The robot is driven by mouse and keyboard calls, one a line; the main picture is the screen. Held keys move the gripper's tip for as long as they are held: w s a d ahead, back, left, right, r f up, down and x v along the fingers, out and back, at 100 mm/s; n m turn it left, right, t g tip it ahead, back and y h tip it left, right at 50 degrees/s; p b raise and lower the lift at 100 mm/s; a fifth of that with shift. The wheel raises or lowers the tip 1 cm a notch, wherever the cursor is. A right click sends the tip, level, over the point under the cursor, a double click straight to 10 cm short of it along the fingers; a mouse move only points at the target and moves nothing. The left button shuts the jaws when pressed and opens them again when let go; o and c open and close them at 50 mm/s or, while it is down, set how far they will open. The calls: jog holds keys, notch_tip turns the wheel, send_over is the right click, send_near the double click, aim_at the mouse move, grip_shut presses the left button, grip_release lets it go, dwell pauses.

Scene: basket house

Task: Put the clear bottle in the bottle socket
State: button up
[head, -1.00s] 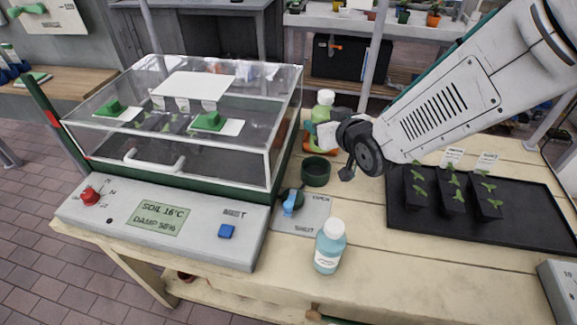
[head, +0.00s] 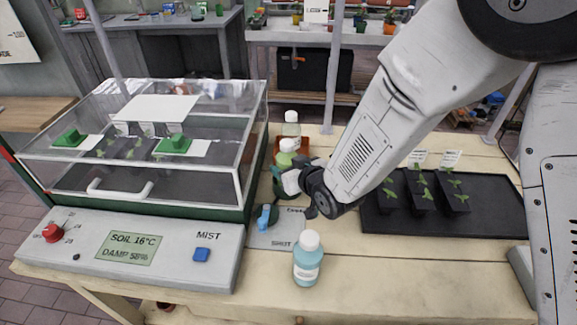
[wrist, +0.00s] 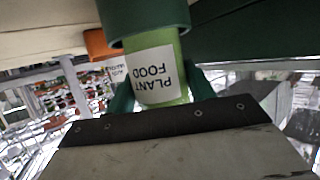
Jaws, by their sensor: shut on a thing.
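In the wrist view this bottle (wrist: 160,88) carries a white "PLANT FOOD" label and appears upside down. A pale, clear-looking bottle with a white cap (head: 291,124) stands behind, at the orange tray (head: 276,147).
A cyan bottle (head: 307,262) stands at the table's front edge. The glass-lidded propagator (head: 150,150) with its control panel (head: 130,250) is on the left. A black tray with seedlings (head: 440,215) is on the right. The wood between is partly free.

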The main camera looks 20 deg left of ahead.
jog(key=shift+f, duration=0.1)
jog(key=o, duration=1.2)
jog(key=shift+c, duration=0.2)
